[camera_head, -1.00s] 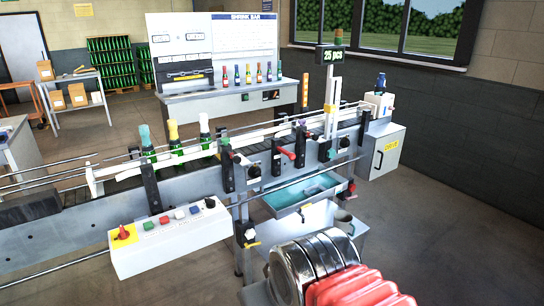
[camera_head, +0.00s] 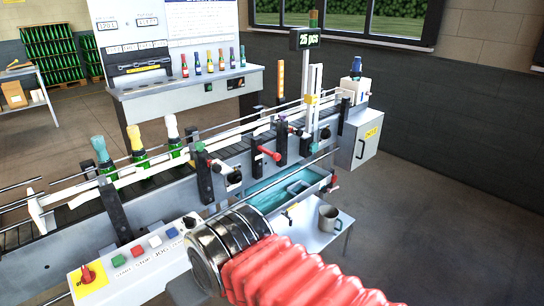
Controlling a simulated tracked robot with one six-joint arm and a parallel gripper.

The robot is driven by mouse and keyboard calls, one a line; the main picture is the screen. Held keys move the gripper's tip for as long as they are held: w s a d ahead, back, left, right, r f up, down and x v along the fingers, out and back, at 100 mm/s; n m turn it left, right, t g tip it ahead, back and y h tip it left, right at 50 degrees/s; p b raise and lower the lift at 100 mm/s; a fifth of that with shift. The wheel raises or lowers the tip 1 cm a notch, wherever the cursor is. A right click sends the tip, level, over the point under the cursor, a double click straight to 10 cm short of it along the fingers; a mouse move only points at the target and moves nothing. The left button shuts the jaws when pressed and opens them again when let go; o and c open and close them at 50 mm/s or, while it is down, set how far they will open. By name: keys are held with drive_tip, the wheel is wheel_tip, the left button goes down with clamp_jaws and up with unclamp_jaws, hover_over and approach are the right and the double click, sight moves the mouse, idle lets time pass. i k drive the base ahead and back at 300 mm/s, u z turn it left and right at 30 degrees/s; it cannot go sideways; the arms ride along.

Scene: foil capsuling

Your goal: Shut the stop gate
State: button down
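A conveyor (camera_head: 150,184) with white guide rails runs across the view. Three green bottles with foil tops stand in a row on it: teal-topped (camera_head: 102,156), yellow-topped (camera_head: 138,148) and white-topped (camera_head: 173,138). A red-handled lever (camera_head: 268,154) sits on the conveyor's near side, right of the bottles. I cannot tell for sure which part is the stop gate, or whether it is open. My arm, a metal cylinder with red bellows, reaches in from the bottom right in front of the conveyor. My gripper is not in view.
A control box (camera_head: 140,262) with a red knob and coloured buttons is at lower left, close to my arm. A teal tray (camera_head: 275,192) and a grey mug (camera_head: 329,217) are below the conveyor. A "25 pcs" display (camera_head: 309,38) stands above. The floor at right is clear.

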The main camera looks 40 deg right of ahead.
sight(277, 156)
drive_tip(key=z, duration=0.4)
drive_tip(key=i, duration=1.15)
drive_tip(key=z, duration=0.6)
